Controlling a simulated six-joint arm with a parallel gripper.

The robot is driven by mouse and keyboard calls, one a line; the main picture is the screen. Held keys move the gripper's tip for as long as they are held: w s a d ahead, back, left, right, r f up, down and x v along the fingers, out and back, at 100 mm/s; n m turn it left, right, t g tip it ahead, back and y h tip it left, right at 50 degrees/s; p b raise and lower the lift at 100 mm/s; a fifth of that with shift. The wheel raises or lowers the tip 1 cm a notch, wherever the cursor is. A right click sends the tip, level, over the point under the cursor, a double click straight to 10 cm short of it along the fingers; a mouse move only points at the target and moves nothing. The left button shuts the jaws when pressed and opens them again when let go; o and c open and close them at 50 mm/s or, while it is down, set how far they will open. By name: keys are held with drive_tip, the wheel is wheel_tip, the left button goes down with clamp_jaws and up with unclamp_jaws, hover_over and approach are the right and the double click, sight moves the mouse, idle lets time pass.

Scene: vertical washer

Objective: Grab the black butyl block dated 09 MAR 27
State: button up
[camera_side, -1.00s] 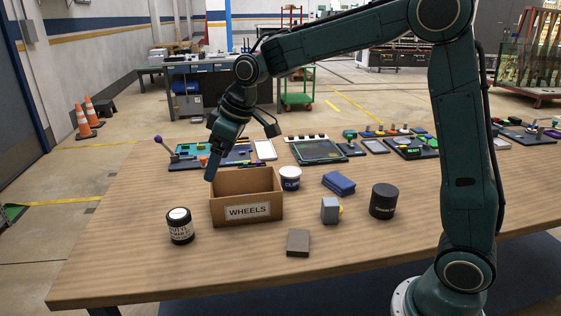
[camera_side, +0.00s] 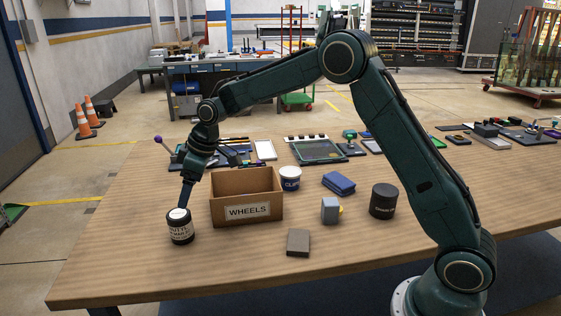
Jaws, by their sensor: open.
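A black cylindrical jar (camera_side: 181,232) stands upright at the front left of the table, left of the cardboard box. A dark grey-brown block (camera_side: 298,242) lies flat at the front middle, with no readable marking.
A cardboard box (camera_side: 219,213) labelled WHEELS stands right of the jar.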

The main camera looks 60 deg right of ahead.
sight(181, 213)
drive_tip(key=shift+x, duration=3.95)
drive_tip(key=shift+a+f, duration=0.1)
drive_tip(key=shift+x, duration=2.5)
drive_tip(key=c, duration=1.2)
drive_tip(key=shift+c, duration=0.2)
drive_tip(key=shift+r, duration=0.2)
wheel_tip(181, 213, up, 20)
